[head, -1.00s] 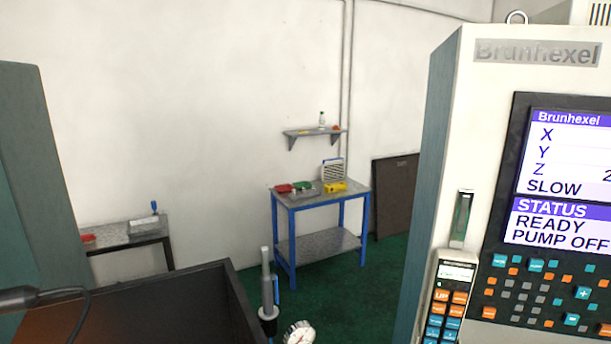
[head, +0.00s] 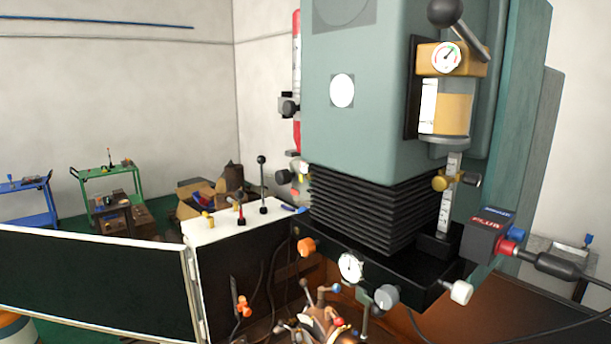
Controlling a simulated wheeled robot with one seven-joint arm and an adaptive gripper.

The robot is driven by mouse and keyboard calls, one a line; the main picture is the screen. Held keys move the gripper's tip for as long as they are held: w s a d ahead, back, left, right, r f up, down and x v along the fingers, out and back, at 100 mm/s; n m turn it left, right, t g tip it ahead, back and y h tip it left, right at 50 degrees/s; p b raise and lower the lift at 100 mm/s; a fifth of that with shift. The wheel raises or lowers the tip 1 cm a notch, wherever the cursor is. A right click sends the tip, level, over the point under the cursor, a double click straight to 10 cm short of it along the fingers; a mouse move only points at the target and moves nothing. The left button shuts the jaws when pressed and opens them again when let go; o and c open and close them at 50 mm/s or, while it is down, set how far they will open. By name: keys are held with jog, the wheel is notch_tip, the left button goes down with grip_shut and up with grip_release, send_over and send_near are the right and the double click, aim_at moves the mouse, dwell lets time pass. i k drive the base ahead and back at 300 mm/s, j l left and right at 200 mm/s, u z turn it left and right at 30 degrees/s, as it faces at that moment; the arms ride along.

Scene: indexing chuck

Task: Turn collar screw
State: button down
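A brass-coloured collar (head: 441,183) with a dark side knob (head: 472,181) sits around an upright graduated rod (head: 449,210) at the right front of the machine. I cannot tell whether this is the collar the task names. At the bottom edge, a cluster of metal parts with handles (head: 322,325) is partly cut off. It may be the chuck, and no collar screw can be made out on it. My gripper is not in view.
The large green machine head (head: 375,105) with black bellows (head: 372,210) fills the centre right. A white-topped cabinet with levers (head: 240,222) stands left of it. A dark panel (head: 95,285) crosses the lower left. A grey cable plug (head: 560,265) juts out at right.

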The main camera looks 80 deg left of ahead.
aim_at(471, 178)
jog(key=u, duration=2.3)
